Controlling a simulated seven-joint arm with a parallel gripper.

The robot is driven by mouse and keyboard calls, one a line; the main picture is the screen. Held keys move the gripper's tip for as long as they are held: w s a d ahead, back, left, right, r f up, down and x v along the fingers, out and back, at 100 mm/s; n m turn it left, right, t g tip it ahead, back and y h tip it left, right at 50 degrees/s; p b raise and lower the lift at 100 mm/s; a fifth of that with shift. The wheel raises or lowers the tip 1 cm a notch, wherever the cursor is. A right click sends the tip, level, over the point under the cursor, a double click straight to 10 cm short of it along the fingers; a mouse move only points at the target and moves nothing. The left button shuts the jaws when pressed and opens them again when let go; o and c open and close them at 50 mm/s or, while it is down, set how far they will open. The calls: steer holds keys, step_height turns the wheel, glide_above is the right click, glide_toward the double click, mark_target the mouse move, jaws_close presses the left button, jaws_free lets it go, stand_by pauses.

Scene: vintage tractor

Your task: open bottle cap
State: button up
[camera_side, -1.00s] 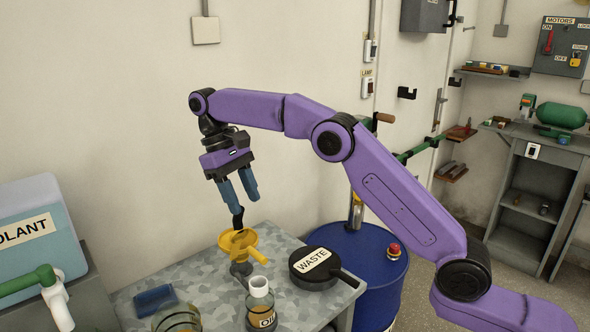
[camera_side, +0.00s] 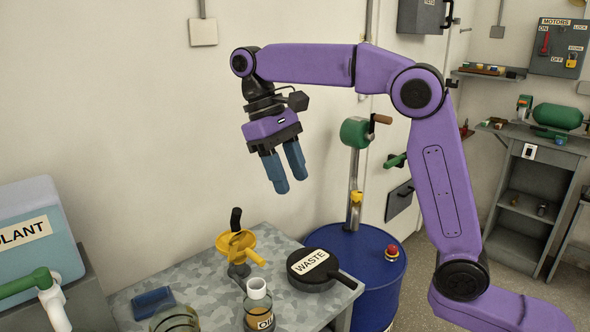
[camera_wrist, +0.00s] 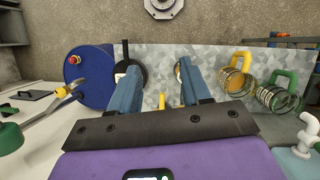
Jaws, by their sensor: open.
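The oil bottle (camera_side: 259,312) stands upright on the speckled table near its front, amber below an OIL label. Its white cap (camera_side: 257,287) sits on the neck. My gripper (camera_side: 290,180) is open and empty, pointing down, well above the table and up and to the right of the bottle in the side view. In the wrist view my gripper's fingers (camera_wrist: 159,68) stand apart with bare tabletop between them. A small part of a round thing shows beside the right finger there; I cannot tell whether it is the bottle.
A black WASTE pan (camera_side: 312,283) lies to the right, beside a blue drum (camera_side: 370,262) with a pump.

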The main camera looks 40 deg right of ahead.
mark_target(234, 236)
steer(key=shift+s+d+r, duration=0.2)
steer(key=shift+s+r, duration=0.1)
steer(key=shift+s, duration=0.35)
